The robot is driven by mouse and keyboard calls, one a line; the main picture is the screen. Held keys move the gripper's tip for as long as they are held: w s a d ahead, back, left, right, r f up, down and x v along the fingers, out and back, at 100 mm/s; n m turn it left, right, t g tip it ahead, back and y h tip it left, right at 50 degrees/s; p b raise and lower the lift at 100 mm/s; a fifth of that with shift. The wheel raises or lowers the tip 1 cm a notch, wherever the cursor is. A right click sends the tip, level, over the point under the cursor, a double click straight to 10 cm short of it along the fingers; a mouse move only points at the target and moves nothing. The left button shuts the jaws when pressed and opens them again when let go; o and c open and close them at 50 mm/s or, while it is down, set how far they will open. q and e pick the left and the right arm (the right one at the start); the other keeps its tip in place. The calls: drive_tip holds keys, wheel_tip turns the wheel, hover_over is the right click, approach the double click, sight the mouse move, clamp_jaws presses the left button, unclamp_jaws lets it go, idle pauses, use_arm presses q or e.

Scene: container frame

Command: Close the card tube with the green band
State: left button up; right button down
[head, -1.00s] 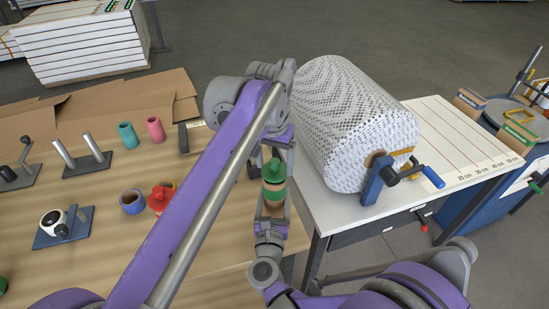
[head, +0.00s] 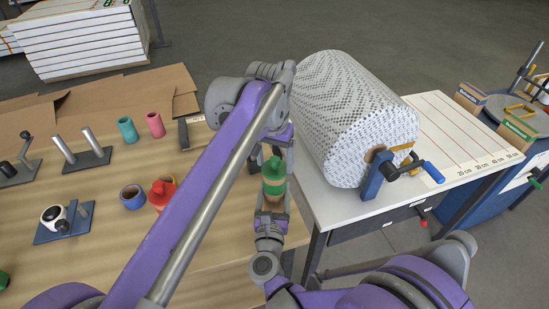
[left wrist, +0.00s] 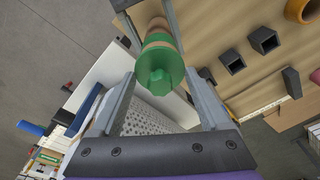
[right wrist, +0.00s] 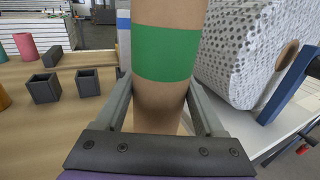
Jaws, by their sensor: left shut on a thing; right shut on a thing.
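The brown card tube with the green band (right wrist: 167,50) stands upright in my right gripper (right wrist: 162,105), whose fingers are shut on its lower part. In the head view the tube (head: 274,203) is partly hidden by my right gripper. A green cap (head: 273,167) with a small knob sits at the tube's upper end; the cap (left wrist: 160,72) also shows in the left wrist view. My left gripper (left wrist: 160,78) is shut on the cap, from above. Cap and tube look lined up. I cannot tell whether the cap is fully seated.
A large white patterned roll (head: 345,120) on a side table stands close to the right. On the wooden table at left are a red-capped item (head: 160,192), a blue ring-like pot (head: 132,197), and teal (head: 127,130) and pink (head: 155,125) cups.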

use_arm(q)
drive_tip(key=shift+f, duration=0.2)
drive_tip(key=o, duration=1.2)
drive_tip(key=shift+c, duration=0.2)
wheel_tip(320, 180, up, 12)
drive_tip(key=s, duration=0.1)
drive_tip(key=shift+s+a, duration=0.15)
drive_tip(key=shift+a, duration=0.1)
drive_tip(key=shift+f, duration=0.1)
use_arm(e)
unclamp_jaws()
